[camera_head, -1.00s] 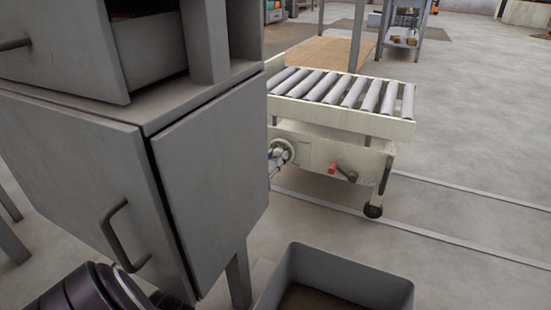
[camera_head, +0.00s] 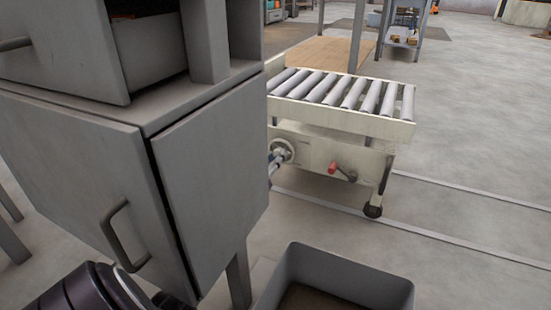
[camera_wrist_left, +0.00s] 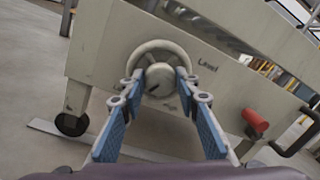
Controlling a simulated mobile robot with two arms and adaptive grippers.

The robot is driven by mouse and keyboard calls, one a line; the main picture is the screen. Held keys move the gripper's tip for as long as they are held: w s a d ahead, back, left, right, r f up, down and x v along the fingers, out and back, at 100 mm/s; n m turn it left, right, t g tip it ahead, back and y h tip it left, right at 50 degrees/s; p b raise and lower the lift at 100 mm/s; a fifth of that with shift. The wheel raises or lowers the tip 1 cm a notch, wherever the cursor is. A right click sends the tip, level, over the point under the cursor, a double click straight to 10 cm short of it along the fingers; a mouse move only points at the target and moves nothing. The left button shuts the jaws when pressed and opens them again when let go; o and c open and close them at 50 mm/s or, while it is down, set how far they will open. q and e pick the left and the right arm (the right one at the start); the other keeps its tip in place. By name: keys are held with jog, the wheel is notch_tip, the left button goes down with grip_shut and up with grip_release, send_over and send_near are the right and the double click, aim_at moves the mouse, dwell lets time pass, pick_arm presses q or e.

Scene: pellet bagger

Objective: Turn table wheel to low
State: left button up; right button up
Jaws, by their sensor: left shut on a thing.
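The table wheel (camera_head: 284,148) is a pale round handwheel on the side panel of the cream roller table (camera_head: 340,121). In the left wrist view the wheel (camera_wrist_left: 138,56) shows close up, with a round hub in its middle. My left gripper (camera_head: 275,163) is at the wheel, partly hidden by the grey cabinet. In the left wrist view its blue-padded fingers (camera_wrist_left: 160,84) lie on both sides of the hub, shut on the wheel. My right gripper is not in view.
A red-handled crank (camera_head: 342,171) sits right of the wheel; its red grip (camera_wrist_left: 254,122) also shows in the left wrist view. The grey cabinet (camera_head: 212,155) stands close at the left. A grey open bin (camera_head: 345,287) is on the floor in front. Floor to the right is clear.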

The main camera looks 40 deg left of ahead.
pick_arm(q)
jog(key=o, duration=1.2)
jog(key=shift+c, duration=0.2)
jog(key=v, duration=0.7)
jog(key=shift+s, duration=0.25)
